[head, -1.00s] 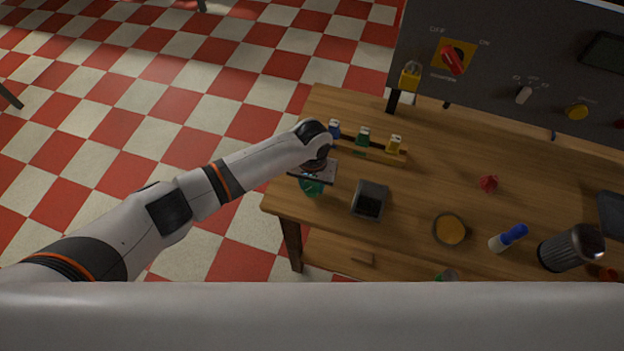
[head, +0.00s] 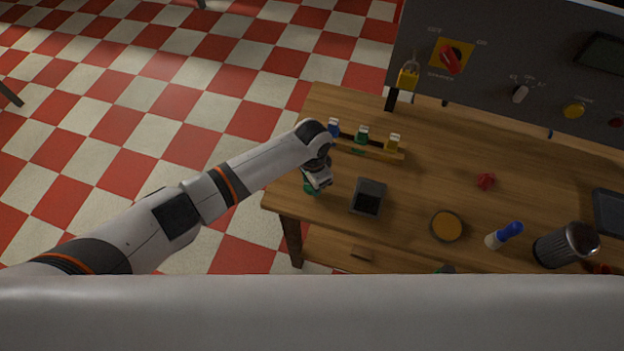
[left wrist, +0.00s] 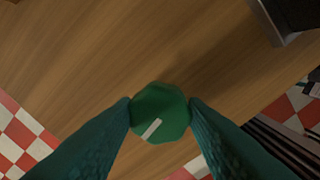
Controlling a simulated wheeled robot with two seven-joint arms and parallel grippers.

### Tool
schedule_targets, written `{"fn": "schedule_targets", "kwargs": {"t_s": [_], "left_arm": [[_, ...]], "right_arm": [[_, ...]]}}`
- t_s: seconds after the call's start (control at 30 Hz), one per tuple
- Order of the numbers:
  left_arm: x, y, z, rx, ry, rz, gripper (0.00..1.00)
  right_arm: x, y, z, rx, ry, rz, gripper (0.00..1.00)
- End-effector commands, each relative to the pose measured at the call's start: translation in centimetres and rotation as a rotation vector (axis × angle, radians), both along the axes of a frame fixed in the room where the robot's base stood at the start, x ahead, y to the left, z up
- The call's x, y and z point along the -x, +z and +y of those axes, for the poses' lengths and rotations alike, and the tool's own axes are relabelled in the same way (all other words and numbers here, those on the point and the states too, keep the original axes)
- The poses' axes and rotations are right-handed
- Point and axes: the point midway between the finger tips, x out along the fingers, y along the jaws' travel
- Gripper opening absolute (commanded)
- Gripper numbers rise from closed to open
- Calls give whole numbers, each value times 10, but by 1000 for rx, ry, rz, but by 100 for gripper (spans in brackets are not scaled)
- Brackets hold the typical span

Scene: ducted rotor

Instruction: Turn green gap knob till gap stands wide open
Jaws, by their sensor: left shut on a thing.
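The green gap knob (left wrist: 160,113) is a faceted disc with a white pointer line, seen from above in the left wrist view. The line points to the lower left there. My left gripper (left wrist: 160,110) is shut on the knob, one finger on each side. In the head view the knob (head: 310,188) is a small patch of green, largely covered by my left gripper (head: 316,184), near the left end of the wooden table. The gap that the knob sets cannot be made out. My right gripper is in no view.
A dark box (head: 369,197) stands just right of the knob. A wooden rack (head: 375,151) with blue, green and yellow pieces lies behind it. An orange dish (head: 446,226) and a dark ribbed cylinder (head: 560,248) are farther right. A grey panel (head: 500,50) closes off the back.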

Motion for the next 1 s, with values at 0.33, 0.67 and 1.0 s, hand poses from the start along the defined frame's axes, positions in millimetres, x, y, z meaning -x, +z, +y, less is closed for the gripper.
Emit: {"fn": "schedule_targets", "kwargs": {"t_s": [0.33,0.67,1.0], "left_arm": [[-1,1,-1,2,-47,-2,16],[-1,1,-1,3,-46,-3,45],[0,0,-1,2,-45,-1,61]], "right_arm": [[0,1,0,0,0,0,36],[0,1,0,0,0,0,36],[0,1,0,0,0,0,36]]}}
